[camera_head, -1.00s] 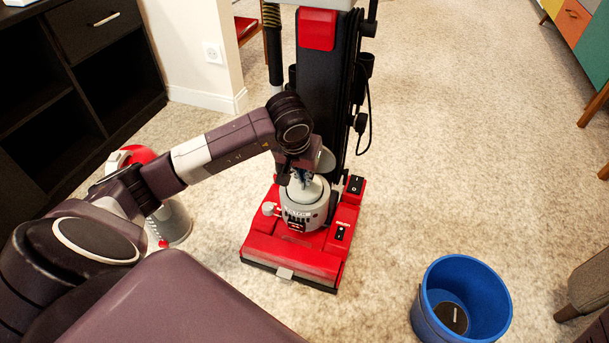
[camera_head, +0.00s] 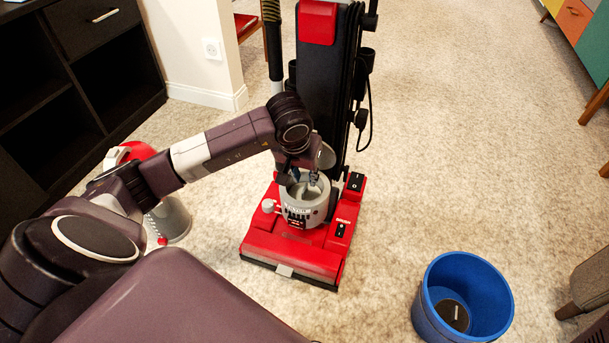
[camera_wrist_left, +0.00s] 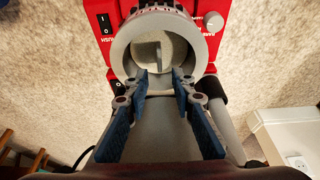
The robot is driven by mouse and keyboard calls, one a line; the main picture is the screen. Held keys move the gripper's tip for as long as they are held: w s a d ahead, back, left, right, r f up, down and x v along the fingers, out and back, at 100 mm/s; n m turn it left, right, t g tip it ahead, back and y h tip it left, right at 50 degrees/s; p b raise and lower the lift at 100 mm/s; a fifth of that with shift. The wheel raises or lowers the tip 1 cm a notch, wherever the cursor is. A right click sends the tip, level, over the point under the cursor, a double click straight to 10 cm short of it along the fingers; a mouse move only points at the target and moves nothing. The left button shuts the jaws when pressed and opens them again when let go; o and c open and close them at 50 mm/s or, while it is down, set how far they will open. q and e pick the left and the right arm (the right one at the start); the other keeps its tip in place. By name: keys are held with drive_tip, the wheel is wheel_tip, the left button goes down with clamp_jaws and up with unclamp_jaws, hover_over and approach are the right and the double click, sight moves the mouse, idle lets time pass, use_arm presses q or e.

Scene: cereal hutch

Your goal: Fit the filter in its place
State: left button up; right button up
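The red upright vacuum (camera_head: 292,250) stands on the carpet with a round grey filter housing (camera_head: 304,212) open at the top of its base. My left gripper (camera_head: 304,182) is over the housing's mouth, fingers pointing down into it. In the left wrist view the blue-padded fingers (camera_wrist_left: 160,82) are apart, with nothing seen between them. The grey housing ring (camera_wrist_left: 122,52) is just beyond the fingertips. A pale surface with a vertical edge shows inside; I cannot tell whether it is the filter. My right gripper is out of view.
A blue bin (camera_head: 428,310) with a dark disc (camera_head: 453,316) inside stands at the lower right. A red-topped grey canister (camera_head: 172,216) stands behind my left arm. A black shelf unit (camera_head: 95,60) is at the left.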

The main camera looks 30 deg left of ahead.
use_arm(q)
drive_tip(key=v, duration=1.2)
